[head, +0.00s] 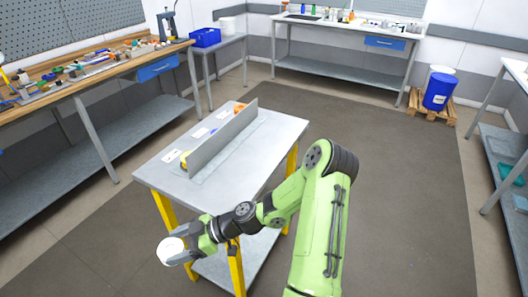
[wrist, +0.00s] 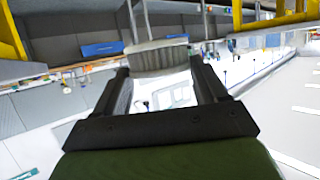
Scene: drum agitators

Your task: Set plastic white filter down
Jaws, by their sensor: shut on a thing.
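The white plastic filter (head: 170,250) is round and pale. My gripper (head: 180,256) is shut on it and holds it in the air, off the near left corner of the grey-topped table (head: 255,180). In the wrist view the filter (wrist: 158,57) shows as a ribbed whitish piece between the fingertips of my gripper (wrist: 160,80). Nothing is seen supporting it from below.
A grey upright panel (head: 222,140) stands along the table, with small items and white labels behind it. The tabletop in front of the panel is mostly clear. A cluttered workbench (head: 95,70) is at left. A blue drum (head: 438,92) stands on a pallet at back right.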

